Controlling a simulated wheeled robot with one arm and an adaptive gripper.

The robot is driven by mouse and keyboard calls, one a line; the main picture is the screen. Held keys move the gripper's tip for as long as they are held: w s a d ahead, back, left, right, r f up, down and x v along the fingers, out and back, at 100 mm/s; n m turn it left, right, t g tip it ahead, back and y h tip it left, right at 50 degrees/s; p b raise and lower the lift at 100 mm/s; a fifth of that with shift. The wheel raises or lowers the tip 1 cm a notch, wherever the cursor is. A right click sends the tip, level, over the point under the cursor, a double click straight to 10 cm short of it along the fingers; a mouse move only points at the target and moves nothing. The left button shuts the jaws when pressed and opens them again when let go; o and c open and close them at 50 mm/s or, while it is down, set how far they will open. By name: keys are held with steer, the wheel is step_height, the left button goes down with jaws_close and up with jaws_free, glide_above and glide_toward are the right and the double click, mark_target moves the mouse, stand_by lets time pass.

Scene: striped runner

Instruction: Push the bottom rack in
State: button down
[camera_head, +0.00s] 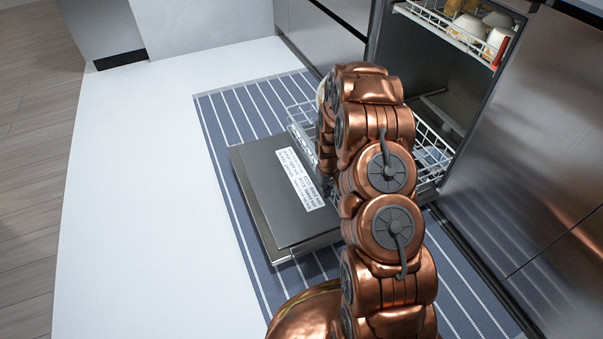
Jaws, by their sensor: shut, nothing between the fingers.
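The dishwasher stands open, with its door (268,185) folded down low over the runner; a white label is stuck on the door. The bottom rack (433,142) is a white wire rack, and it sticks out of the dishwasher over the door. Part of it shows on the right of my copper arm and part on the left, near the door's far edge. My arm hides the middle of the rack. My gripper is hidden behind my own arm links, so its contact with the rack cannot be seen.
The top rack (447,29) holds several bowls and cups and sits high in the dishwasher opening. A blue striped runner (235,115) lies under the door. Steel cabinet fronts (540,150) stand on the right. The white floor (150,190) on the left is clear.

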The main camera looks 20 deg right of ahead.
steer(key=shift+d, duration=0.1)
steer(key=shift+d+p, duration=0.5)
steer(key=shift+d, duration=1.9)
steer(key=shift+d, duration=1.3)
steer(key=shift+d+p, duration=0.3)
steer(key=shift+d, duration=0.9)
